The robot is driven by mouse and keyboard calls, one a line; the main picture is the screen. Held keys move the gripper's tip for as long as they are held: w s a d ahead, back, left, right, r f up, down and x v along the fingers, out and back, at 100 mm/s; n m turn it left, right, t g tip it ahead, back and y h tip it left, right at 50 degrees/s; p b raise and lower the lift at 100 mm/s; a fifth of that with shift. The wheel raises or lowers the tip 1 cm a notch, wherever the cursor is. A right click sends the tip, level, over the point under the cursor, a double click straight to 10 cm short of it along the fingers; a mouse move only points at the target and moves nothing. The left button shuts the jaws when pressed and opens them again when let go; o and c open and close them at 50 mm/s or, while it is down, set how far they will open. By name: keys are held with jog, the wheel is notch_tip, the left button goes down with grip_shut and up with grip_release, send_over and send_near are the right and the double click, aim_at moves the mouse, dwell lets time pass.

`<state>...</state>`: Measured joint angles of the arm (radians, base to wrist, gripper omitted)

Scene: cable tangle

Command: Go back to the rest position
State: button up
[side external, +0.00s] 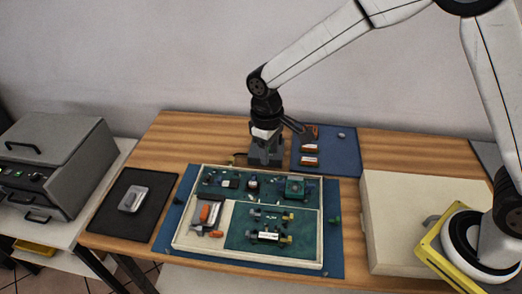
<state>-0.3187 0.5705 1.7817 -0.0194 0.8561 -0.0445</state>
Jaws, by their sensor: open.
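My gripper (265,158) points down at the back of the wooden table, behind the board's far edge. It is open, with nothing visible between its fingers, though they are small and dark here. The shallow framed board (228,215) lies in front of it, with a dark green area and a pale section. Several small dark parts, connectors and cables sit in it, among them a green block (296,188) at the back right.
The board rests on a blue mat (334,262). A black mat (110,215) with a grey device (133,199) is at left. A blue pad (345,160) with orange-and-white pieces is behind right. A large pale box (400,205) stands at right. A grey machine (50,155) is far left.

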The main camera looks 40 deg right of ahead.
jog(key=s+d+r+m+t, duration=0.2)
jog(key=s+d+m+t, duration=0.1)
jog(key=s+d, duration=1)
jog(key=shift+s+d+m, duration=0.4)
jog(key=shift+s+m, duration=0.3)
jog(key=shift+s, duration=0.05)
